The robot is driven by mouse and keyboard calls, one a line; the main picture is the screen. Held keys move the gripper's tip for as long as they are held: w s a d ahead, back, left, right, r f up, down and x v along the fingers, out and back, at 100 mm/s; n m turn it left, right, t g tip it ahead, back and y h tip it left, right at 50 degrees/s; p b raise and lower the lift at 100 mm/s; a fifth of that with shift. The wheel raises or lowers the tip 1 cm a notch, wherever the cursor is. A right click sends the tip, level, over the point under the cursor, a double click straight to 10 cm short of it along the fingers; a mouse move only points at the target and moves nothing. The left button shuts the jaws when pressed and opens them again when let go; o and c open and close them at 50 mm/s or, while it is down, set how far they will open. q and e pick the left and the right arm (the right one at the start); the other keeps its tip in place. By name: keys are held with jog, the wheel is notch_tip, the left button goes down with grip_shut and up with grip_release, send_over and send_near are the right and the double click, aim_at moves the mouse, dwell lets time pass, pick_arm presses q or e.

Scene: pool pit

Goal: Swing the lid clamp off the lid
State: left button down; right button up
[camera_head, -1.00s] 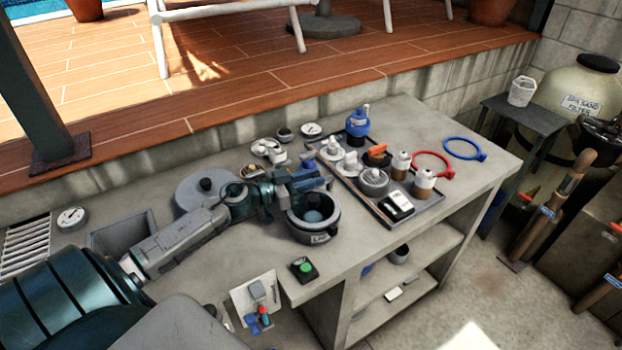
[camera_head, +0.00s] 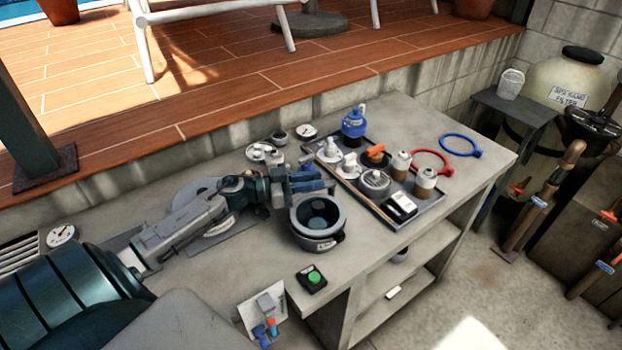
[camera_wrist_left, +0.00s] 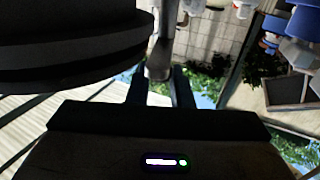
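The dark grey pot (camera_head: 325,243) with a label on its front stands on the bench. Its round lid (camera_head: 317,217) with a raised centre shows inside the rim, and nothing visibly crosses it. My left gripper (camera_head: 312,180) is just behind the pot's back rim. The pot's dark side (camera_wrist_left: 75,45) is at upper left there. The clamp's pivot is hidden. My right gripper is not visible.
A tray (camera_head: 432,212) with bottles and fittings stands right of the pot. Red and blue rings (camera_head: 461,146) lie behind it. A green-button box (camera_head: 312,279) is in front. A grey disc (camera_head: 207,190) lies under my left arm.

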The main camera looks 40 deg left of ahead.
pick_arm(q)
jog(key=c, duration=1.5)
grip_release()
jog(key=shift+o, duration=1)
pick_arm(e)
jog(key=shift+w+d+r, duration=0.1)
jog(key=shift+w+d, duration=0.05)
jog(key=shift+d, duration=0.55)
pick_arm(q)
jog(key=shift+r, duration=0.55)
jog(key=shift+s+d+r+b, duration=0.15)
jog(key=shift+r+b, duration=0.2)
jog(key=shift+r, duration=0.2)
jog(key=shift+s+r+b, duration=0.1)
jog(key=shift+r+b, duration=0.2)
jog(key=shift+r, duration=0.25)
jog(key=s+d, duration=0.2)
jog(key=s, duration=0.1)
jog(key=s+d, duration=0.1)
jog(key=shift+s+r+b, duration=0.2)
jog(key=shift+b, duration=0.15)
jog(key=s+d+r+p, duration=0.1)
jog(key=s+d+p, duration=0.2)
jog(key=s+d, duration=0.2)
jog(key=shift+s+d, duration=0.3)
jog(key=shift+s, duration=1.45)
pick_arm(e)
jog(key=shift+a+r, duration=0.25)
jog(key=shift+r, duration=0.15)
